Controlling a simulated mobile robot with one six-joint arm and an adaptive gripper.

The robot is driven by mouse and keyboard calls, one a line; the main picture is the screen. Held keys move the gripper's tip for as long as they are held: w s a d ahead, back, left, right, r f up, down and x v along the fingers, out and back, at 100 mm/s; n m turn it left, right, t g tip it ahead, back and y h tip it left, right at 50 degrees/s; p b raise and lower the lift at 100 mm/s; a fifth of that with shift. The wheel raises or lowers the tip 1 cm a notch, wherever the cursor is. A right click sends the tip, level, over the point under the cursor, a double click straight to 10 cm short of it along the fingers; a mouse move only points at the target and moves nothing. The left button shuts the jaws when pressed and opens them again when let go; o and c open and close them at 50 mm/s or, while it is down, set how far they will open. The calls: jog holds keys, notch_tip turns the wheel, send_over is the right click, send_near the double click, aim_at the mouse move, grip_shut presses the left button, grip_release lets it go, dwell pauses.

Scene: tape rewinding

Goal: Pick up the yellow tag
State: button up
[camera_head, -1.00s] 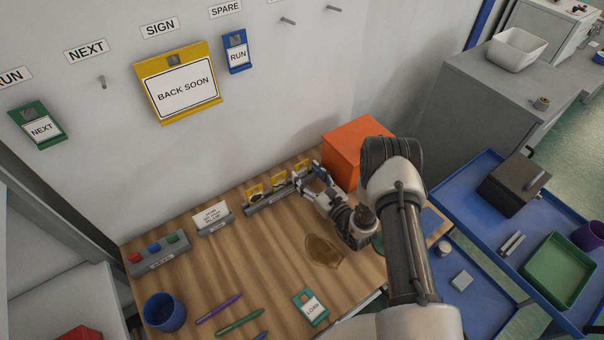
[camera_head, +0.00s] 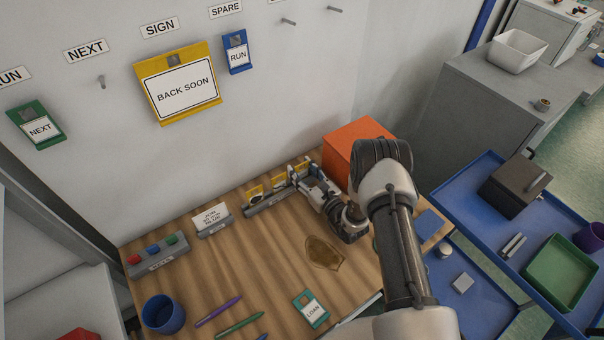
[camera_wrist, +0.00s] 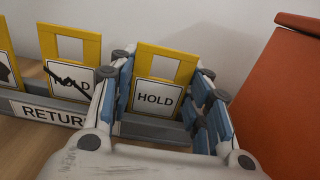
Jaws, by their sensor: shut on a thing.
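A yellow tag (camera_wrist: 158,67) with a window and a white HOLD label stands upright at the right end of the grey RETURN rack (camera_wrist: 145,131). My gripper (camera_wrist: 163,78) has its blue-padded fingers on the left and right edges of this tag and is shut on it. The tag's lower edge appears still at the rack. In the head view my gripper (camera_head: 306,178) reaches in from the right and partly hides the tag. Two more yellow tags stand to its left in the rack; the nearer one (camera_wrist: 70,50) has a HOLD label with a black scribble.
An orange box (camera_head: 355,147) stands close to the right of my gripper. A white card in a holder (camera_head: 212,217) stands left of the rack. A brown spill (camera_head: 324,253), a green LOAN tag (camera_head: 311,309) and pens lie on the wooden bench. The wall is behind the rack.

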aim_at(302, 179)
notch_tip(302, 179, up, 20)
jog(key=p, duration=0.3)
